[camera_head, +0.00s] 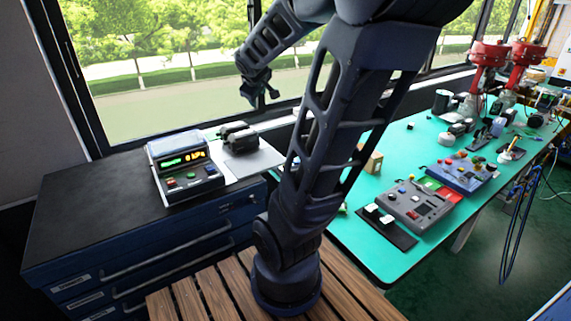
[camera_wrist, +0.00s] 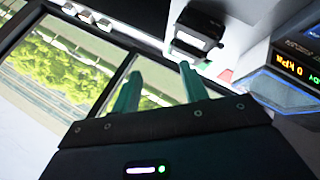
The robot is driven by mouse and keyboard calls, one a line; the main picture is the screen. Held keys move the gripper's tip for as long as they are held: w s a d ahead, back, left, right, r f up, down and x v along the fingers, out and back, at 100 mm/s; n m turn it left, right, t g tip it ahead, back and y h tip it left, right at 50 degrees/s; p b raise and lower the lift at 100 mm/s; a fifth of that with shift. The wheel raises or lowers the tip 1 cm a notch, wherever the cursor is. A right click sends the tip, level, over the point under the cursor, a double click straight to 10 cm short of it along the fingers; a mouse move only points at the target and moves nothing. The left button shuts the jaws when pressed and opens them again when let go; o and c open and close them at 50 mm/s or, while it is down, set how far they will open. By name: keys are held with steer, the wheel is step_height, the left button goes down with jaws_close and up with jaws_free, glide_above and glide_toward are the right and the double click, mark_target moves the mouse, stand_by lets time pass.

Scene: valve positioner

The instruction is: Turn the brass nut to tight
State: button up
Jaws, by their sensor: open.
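I cannot make out the brass nut in either view. A black device (camera_head: 238,137), possibly the valve positioner, sits on a light grey plate (camera_head: 262,158) beside the readout box. It also shows at the top of the wrist view (camera_wrist: 199,33), with a pale front face. My gripper (camera_head: 260,92) is raised in front of the window, above the black device. In the wrist view its two green fingers (camera_wrist: 158,82) stand apart with nothing between them. The device is beyond the fingertips, not touched.
A readout box (camera_head: 186,166) with lit digits and coloured buttons stands on the dark cabinet (camera_head: 90,200). The cabinet's left top is clear. The green bench (camera_head: 365,245) on the right holds control panels (camera_head: 420,203), a small wooden block (camera_head: 373,162) and red valve actuators (camera_head: 488,54).

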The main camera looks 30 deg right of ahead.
steer(key=w+d+f+n+t+y, duration=0.1)
steer(key=w+d+f+n, duration=0.4)
steer(key=w+n, duration=0.25)
steer(key=w+d+f+n+t, duration=0.1)
steer(key=w+d+f+n, duration=0.45)
steer(key=w, duration=0.35)
steer(key=s+d+f+n+g+y, duration=0.1)
steer(key=s+d+f+n+g, duration=0.1)
steer(key=f, duration=0.7)
steer(key=s+d+f+n+g+y, duration=0.1)
steer(key=s+d+f+n+g, duration=0.1)
steer(key=f+n, duration=0.4)
steer(key=s+d+f+n+g+y, duration=0.1)
steer(key=f+g, duration=0.4)
steer(key=f, duration=0.7)
steer(key=shift+s+d+f+n, duration=0.15)
steer(key=shift+s+d+n, duration=0.2)
steer(key=shift+s+n, duration=0.35)
steer(key=shift+s+d+f+n, duration=0.1)
steer(key=shift+s+d+n, duration=0.25)
steer(key=shift+s+n, duration=0.3)
jaws_close()
